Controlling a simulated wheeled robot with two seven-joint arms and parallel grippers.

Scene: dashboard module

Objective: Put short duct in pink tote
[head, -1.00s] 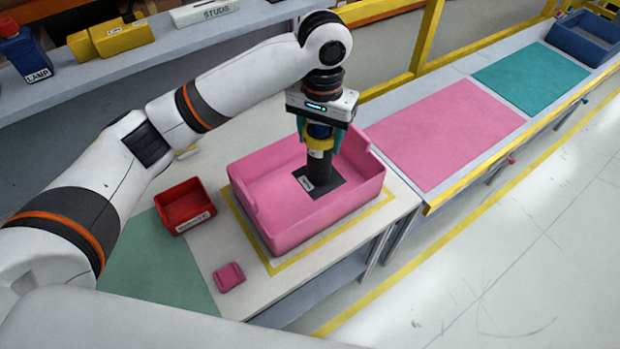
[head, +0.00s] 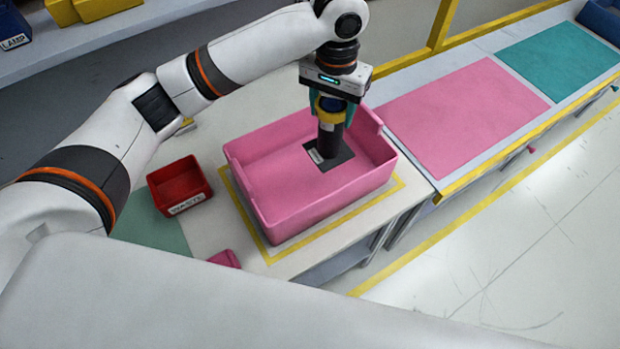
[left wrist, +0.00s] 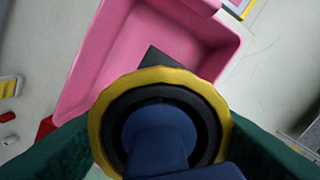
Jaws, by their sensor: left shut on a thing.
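The pink tote (head: 262,203) stands on the workbench inside a yellow outline, open side up. My left gripper (head: 330,104) has teal fingers and is shut on the short duct (head: 330,138), a dark upright tube with a yellow collar. The duct is over the tote's right part, its lower end inside the walls. A black square with a white label lies around its lower end; I cannot tell whether it belongs to the duct or touches the floor. The left wrist view shows the yellow collar (left wrist: 100,130) between the fingers, with the tote (left wrist: 80,85) beyond. My right gripper is not in view.
A red bin (head: 180,185) labelled WASTE stands left of the tote. A small pink item (head: 224,259) is partly hidden at the front. A pink mat (head: 465,115) and a teal mat (head: 560,58) lie bare on the right bench. Yellow bins (head: 95,8) stand on the back shelf.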

